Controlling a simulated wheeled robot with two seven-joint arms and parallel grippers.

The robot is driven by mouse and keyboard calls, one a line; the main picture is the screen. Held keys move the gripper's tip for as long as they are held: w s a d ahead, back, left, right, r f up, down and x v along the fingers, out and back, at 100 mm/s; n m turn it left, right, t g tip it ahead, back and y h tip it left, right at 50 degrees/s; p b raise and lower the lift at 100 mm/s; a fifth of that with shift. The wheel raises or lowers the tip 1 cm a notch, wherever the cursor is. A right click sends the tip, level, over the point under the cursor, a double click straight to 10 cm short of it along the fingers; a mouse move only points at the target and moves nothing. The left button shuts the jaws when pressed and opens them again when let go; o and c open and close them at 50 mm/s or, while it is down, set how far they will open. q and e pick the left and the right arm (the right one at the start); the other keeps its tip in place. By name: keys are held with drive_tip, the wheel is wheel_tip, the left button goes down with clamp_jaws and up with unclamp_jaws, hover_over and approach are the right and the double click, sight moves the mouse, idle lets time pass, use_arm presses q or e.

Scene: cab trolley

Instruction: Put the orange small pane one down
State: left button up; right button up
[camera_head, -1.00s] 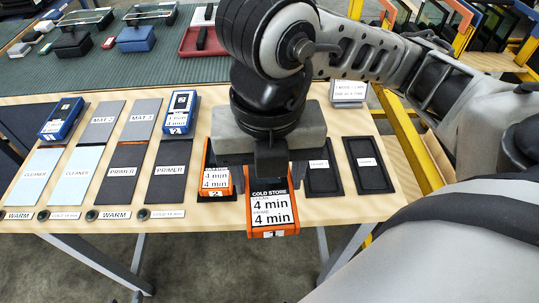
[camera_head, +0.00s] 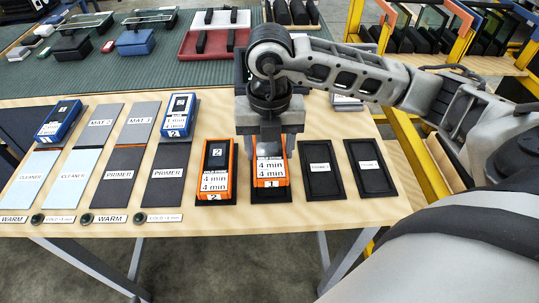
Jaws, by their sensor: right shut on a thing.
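The orange small pane one (camera_head: 271,172) has an orange frame and a white label reading "4 min" and "1". My right gripper (camera_head: 270,143) is shut on its far part, which the gripper hides. The pane is over a dark tray, whose near edge (camera_head: 271,202) shows in front of it. I cannot tell whether the pane touches the tray. A similar orange pane marked 2 (camera_head: 216,181) lies in the slot just to the left. My left gripper is not in view.
Two empty black trays (camera_head: 320,185) (camera_head: 372,184) lie to the right. Primer and cleaner mats (camera_head: 118,175) and two blue panes (camera_head: 60,120) (camera_head: 178,116) are at the left. A yellow trolley frame (camera_head: 413,150) stands beyond the table's right edge.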

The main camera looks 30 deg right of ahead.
sight(270, 150)
wheel_tip(270, 150, down, 2)
drive_tip(key=shift+f, duration=0.45)
drive_tip(key=shift+f, duration=0.2)
drive_tip(key=o, duration=1.1)
drive_tip(key=shift+r, duration=0.45)
wheel_tip(270, 150, up, 12)
drive_tip(key=shift+f+p, duration=0.2)
drive_tip(key=shift+p, duration=0.1)
